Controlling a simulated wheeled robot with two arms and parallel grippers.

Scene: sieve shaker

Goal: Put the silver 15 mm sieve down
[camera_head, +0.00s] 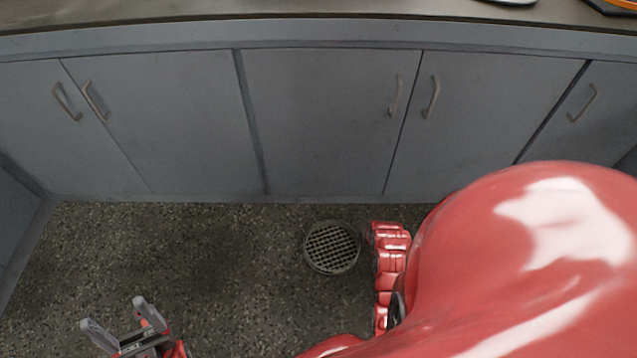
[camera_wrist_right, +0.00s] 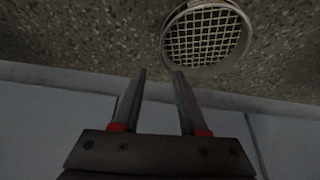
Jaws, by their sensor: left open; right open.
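The silver sieve (camera_head: 331,247), round with a square-holed grid, lies on the speckled floor in front of the cabinets. It also shows in the right wrist view (camera_wrist_right: 205,36) at the top, beyond the fingertips. My right gripper (camera_wrist_right: 159,74) is open and empty, its two fingers apart from the sieve in that picture. In the head view my red right arm stands just right of the sieve and its fingers cannot be made out. My left gripper (camera_head: 111,311) is open and empty at the lower left, well away from the sieve.
Grey cabinets (camera_head: 320,120) with closed doors and handles line the back. Above them runs a countertop (camera_head: 300,9), with a partly cut-off light object and an orange and black item (camera_head: 612,5) at its right. The floor (camera_head: 180,245) left of the sieve is clear.

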